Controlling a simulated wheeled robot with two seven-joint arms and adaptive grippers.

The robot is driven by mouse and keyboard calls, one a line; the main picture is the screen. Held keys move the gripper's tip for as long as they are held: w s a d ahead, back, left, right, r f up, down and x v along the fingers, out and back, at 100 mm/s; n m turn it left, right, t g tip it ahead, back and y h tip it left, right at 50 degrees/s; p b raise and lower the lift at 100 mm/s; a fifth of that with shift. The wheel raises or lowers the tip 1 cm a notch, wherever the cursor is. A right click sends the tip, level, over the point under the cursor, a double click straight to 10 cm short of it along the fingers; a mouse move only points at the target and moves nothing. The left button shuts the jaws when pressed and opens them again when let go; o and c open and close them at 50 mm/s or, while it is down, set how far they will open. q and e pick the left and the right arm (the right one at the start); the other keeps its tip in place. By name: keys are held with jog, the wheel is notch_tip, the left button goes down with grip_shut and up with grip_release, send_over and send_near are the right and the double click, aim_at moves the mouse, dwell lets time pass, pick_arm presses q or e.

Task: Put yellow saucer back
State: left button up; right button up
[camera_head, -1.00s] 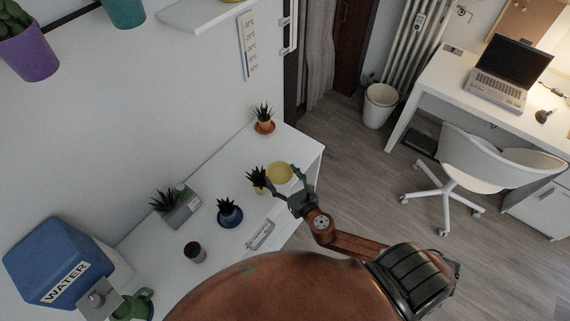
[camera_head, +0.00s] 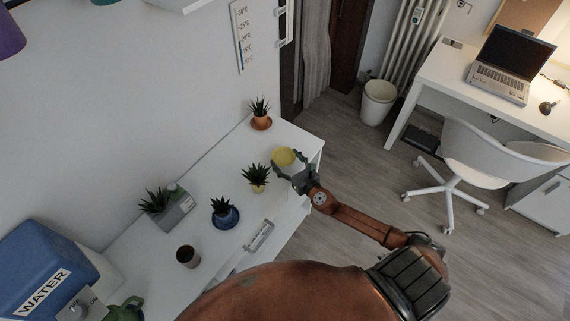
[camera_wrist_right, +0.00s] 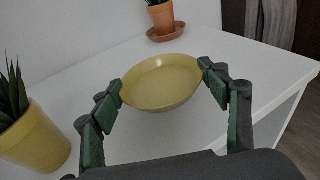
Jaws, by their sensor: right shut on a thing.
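The yellow saucer (camera_head: 284,156) is between the fingers of my right gripper (camera_head: 290,171), near the far right end of the white shelf desk (camera_head: 215,174). In the right wrist view the yellow saucer (camera_wrist_right: 163,84) is round and shallow, and both fingertips of the gripper (camera_wrist_right: 163,86) touch its sides. It looks nearly level; I cannot tell whether it touches the desk. The yellow pot with a plant (camera_head: 258,177) stands to the left of the gripper without a saucer under it; it also shows at the left of the right wrist view (camera_wrist_right: 36,138). My left gripper is not in view.
A terracotta pot on its saucer (camera_head: 261,122) stands beyond the yellow saucer. A blue pot on a blue saucer (camera_head: 224,217), a grey planter (camera_head: 178,210), a dark cup (camera_head: 188,257) and a blue water container (camera_head: 43,280) stand nearer. Free desk surface lies left of the yellow saucer.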

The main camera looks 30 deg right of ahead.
jog(key=shift+f, duration=0.85)
jog(key=shift+f+b, duration=0.15)
jog(key=shift+b, duration=0.2)
jog(key=o, duration=1.2)
